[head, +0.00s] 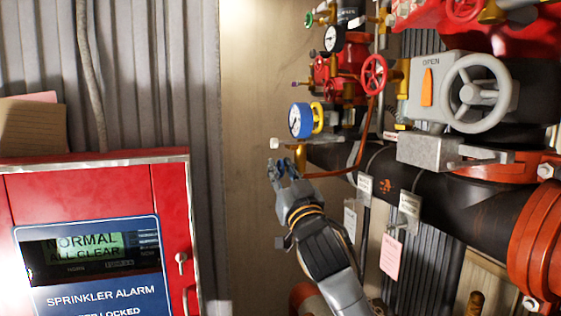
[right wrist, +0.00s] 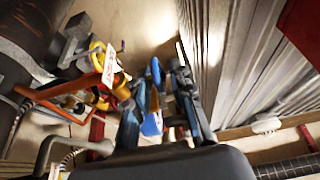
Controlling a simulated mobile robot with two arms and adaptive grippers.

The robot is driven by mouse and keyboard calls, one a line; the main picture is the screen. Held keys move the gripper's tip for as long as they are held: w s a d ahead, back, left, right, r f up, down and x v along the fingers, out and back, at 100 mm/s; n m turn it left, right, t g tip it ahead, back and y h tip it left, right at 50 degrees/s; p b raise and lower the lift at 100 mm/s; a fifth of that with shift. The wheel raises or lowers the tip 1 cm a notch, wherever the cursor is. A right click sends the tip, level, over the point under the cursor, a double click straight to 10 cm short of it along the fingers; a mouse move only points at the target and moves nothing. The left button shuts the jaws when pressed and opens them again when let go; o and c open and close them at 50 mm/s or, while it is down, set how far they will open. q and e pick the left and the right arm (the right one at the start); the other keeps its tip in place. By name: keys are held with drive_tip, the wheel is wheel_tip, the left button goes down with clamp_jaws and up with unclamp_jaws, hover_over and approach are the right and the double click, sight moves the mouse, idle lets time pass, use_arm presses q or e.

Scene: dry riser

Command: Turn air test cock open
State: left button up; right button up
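My right gripper (head: 283,168) is raised just below a small brass fitting (head: 290,141) with a white knob at its left end. In the right wrist view the gripper (right wrist: 165,85) has its two fingers apart. A blue piece (right wrist: 152,122) shows between them, closer to the left finger; I cannot tell whether they touch. I cannot tell for certain which fitting is the air test cock, as the gripper covers part of this spot. My left gripper is not in view.
A thin red-orange pipe (head: 345,168) runs close right of the gripper. A black main pipe (head: 440,195) and a grey handwheel (head: 478,92) stand right. A red alarm panel (head: 175,210) is left.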

drive_tip(key=shift+w+a+r, duration=0.15)
drive_tip(key=shift+w+r, duration=0.1)
drive_tip(key=shift+w, duration=0.3)
clamp_jaws()
drive_tip(key=shift+r+p, duration=0.1)
drive_tip(key=shift+p, duration=0.4)
drive_tip(key=g+h+p, duration=0.1)
drive_tip(key=g+p, duration=0.2)
drive_tip(key=p, duration=0.5)
drive_tip(key=g+h+p, duration=0.1)
drive_tip(key=g+p, duration=0.1)
drive_tip(key=p, duration=0.7)
drive_tip(key=shift+w+r+g, duration=0.1)
drive_tip(key=shift+r+g, duration=0.1)
drive_tip(key=shift+g, duration=0.2)
drive_tip(key=shift+f+g+p, duration=0.35)
drive_tip(key=shift+g+p, duration=0.15)
drive_tip(key=shift+p, duration=0.35)
unclamp_jaws()
